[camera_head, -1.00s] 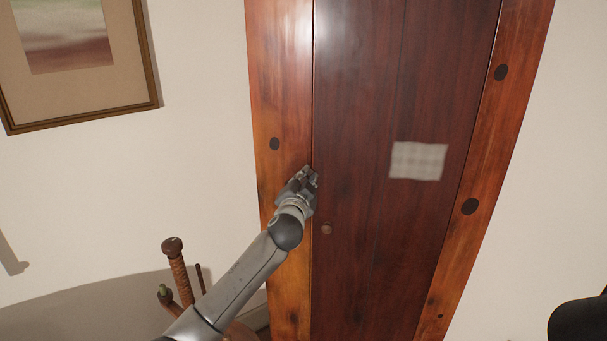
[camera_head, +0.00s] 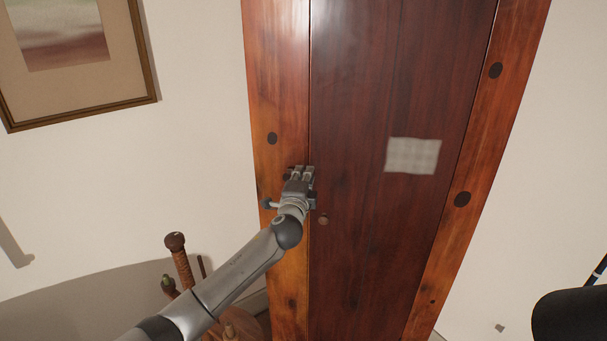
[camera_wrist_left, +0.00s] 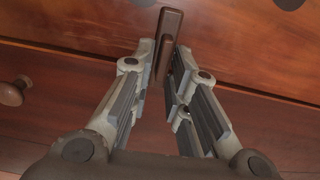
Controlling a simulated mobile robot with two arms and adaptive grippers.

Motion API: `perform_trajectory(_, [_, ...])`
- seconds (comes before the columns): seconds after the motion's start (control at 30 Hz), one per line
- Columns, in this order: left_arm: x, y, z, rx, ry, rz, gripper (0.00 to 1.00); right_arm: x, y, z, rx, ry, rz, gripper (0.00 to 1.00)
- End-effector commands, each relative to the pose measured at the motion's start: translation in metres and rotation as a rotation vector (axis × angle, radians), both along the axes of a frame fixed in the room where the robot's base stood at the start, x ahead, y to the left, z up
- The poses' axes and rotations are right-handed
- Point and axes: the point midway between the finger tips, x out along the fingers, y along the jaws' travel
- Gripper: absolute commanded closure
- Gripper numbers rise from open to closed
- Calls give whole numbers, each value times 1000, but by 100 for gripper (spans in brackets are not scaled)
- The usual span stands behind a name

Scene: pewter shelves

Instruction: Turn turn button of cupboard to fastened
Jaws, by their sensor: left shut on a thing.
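The cupboard (camera_head: 375,100) has a dark red-brown door inside a lighter orange-brown frame, and the door looks closed. The turn button (camera_wrist_left: 170,35) is a small brown wooden bar. In the left wrist view it stands between my left gripper's fingertips, its length running across the seam between frame and door. My left gripper (camera_head: 303,171) is shut on it at the door's left edge; it also shows in the left wrist view (camera_wrist_left: 165,62). In the head view the gripper mostly hides the button, so its exact angle is hard to tell. My right gripper is not in view.
A round door knob (camera_head: 323,219) sits just below and right of my left gripper. A pale checked patch (camera_head: 412,155) is on the door. A framed picture (camera_head: 75,60) hangs at left.

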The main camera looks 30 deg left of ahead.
Motion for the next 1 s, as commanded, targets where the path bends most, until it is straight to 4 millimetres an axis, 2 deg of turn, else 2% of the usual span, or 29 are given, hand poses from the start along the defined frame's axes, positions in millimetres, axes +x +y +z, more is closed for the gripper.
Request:
perform_trajectory(0.63, [0,-1,-3,49,25,-1,100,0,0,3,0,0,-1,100])
perform_trajectory(0.67, [0,-1,-3,49,25,-1,83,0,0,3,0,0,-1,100])
perform_trajectory(0.73, [0,-1,-3,48,24,-1,74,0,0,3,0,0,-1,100])
perform_trajectory(1.0, [0,0,-2,47,22,0,71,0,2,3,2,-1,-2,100])
